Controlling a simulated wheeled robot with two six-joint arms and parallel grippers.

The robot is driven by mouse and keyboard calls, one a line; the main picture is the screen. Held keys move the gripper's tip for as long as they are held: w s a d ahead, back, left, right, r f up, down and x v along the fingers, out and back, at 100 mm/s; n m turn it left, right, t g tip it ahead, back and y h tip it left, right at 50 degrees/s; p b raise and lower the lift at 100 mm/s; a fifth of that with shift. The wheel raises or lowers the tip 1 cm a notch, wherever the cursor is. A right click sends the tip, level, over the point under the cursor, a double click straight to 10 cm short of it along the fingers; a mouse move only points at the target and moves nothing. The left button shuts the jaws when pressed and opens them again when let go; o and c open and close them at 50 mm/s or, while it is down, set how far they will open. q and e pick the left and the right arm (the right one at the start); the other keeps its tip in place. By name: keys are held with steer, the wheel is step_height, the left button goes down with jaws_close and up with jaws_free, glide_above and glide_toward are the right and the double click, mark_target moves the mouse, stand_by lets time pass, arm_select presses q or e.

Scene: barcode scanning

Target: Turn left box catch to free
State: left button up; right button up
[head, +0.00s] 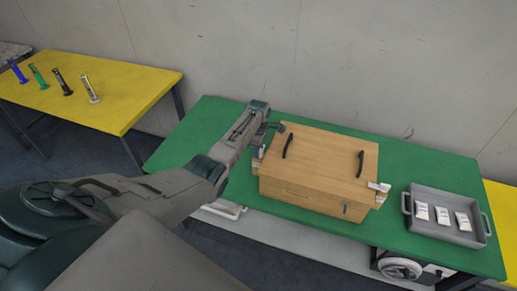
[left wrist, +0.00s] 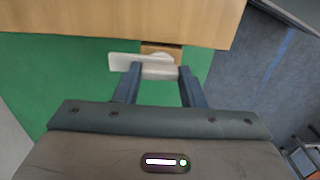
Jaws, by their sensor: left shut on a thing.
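A wooden box (head: 318,165) with two dark handles on its lid stands on the green table. Its left catch (head: 261,153) is a small white piece at the box's left side. In the left wrist view the catch (left wrist: 118,60) is a pale bar on a wooden block beside the box wall, lying crosswise at the fingertips. In the head view my arm hides part of the gripper. The right catch (head: 379,187) is white and sits at the box's right side. My right gripper is out of view.
A grey tray (head: 425,194) with several white packets stands right of the box on the green table (head: 205,125). A yellow table (head: 130,88) at the left holds several upright coloured pieces. A grey wall stands behind.

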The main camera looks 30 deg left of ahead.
arm_select(q)
steer(key=o, duration=1)
steer(key=shift+r+b, duration=1.55)
steer(key=shift+r, duration=3.9)
